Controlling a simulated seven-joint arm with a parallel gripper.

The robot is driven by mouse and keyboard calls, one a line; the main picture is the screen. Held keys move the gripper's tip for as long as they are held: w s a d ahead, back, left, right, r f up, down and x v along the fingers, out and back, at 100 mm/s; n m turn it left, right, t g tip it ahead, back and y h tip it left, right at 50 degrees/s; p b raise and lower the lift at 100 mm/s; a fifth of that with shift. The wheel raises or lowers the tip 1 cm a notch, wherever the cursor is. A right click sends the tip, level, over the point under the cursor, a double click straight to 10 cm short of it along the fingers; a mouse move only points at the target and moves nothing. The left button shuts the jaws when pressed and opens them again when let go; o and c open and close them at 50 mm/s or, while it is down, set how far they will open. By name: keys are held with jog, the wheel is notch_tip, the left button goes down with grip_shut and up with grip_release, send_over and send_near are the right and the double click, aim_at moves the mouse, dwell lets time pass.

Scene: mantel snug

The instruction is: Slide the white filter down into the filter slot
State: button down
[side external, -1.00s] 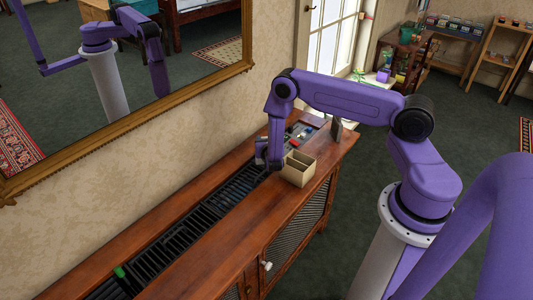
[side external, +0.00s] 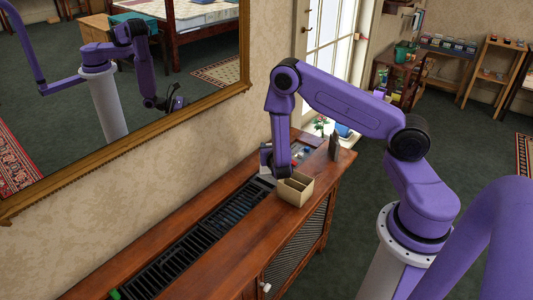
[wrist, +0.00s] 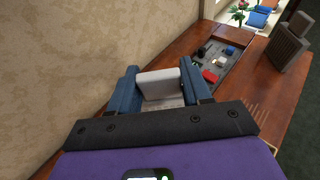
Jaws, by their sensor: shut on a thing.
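My gripper (wrist: 160,88) has its two blue fingers shut on the white filter (wrist: 163,80), a pale flat piece that stands between them in the wrist view. In the side view my gripper (side external: 268,161) is over the far end of the wooden cabinet top, just behind a tan box. A pale patch under it is probably the filter (side external: 266,173). The filter's lower part is hard to see. I cannot make out the filter slot; the gripper and wrist cover much of that area.
The open tan box (side external: 294,189) stands on the cabinet (side external: 225,250) close to the gripper. A dark slatted grille (side external: 190,238) runs along the top. A recessed tray (wrist: 218,65) holds small coloured pieces. A grey upright object (wrist: 288,45) stands beyond. The wall is close on the left.

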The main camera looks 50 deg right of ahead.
jog(key=s+a+r, duration=0.3)
jog(key=s+r, duration=0.6)
jog(key=r, duration=0.1)
jog(key=w+d+m+g+h, duration=0.45)
jog(key=w+m+g, duration=0.5)
jog(key=w, duration=0.35)
notch_tip(320, 180, down, 12)
jog(key=shift+w+r+g, duration=0.15)
jog(key=shift+r+g, duration=0.1)
jog(key=shift+g, duration=0.2)
jog(key=shift+n, duration=0.25)
jog(key=shift+f, duration=2.85)
jog(key=shift+f, duration=2.05)
